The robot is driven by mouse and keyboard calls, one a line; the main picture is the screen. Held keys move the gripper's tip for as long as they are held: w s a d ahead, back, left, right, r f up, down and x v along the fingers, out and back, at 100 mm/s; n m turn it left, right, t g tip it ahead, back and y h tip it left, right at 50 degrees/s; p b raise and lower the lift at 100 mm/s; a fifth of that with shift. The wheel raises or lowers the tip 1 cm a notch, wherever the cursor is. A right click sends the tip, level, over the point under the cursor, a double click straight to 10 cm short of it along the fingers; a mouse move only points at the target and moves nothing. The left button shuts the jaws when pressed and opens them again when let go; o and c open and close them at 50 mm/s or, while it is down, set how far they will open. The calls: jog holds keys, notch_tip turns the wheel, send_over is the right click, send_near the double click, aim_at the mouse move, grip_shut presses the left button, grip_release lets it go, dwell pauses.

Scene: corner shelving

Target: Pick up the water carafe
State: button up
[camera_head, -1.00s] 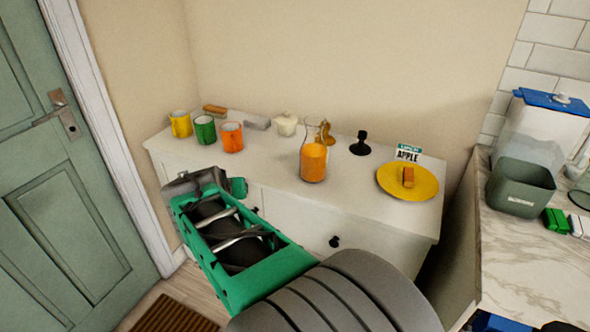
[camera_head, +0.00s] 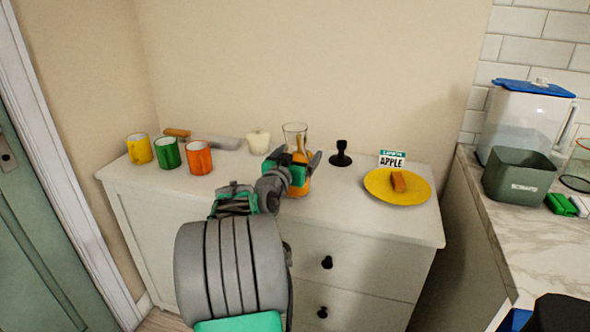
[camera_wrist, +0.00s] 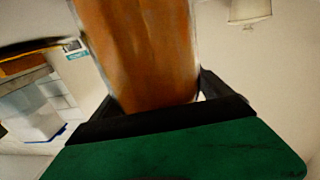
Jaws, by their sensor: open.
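The glass carafe (camera_head: 295,130) with orange contents stands upright on the white cabinet, near its middle. My green and black gripper (camera_head: 298,160) is in front of the carafe and hides part of its body. The gripper is open, with its fingers at either side of the carafe. In the wrist view the carafe's orange body (camera_wrist: 140,50) fills the upper middle, close to the palm and between the dark fingers of my gripper (camera_wrist: 155,95). I cannot tell whether either finger touches the glass.
Yellow (camera_head: 139,148), green (camera_head: 167,152) and orange (camera_head: 199,157) mugs stand left on the cabinet (camera_head: 335,212). A white jar (camera_head: 259,141) is just left of the carafe; a black object (camera_head: 341,154) and a yellow plate (camera_head: 405,192) are right. A wall is behind.

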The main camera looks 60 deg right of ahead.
grip_shut()
jog(key=shift+r, duration=0.25)
dwell(0.8)
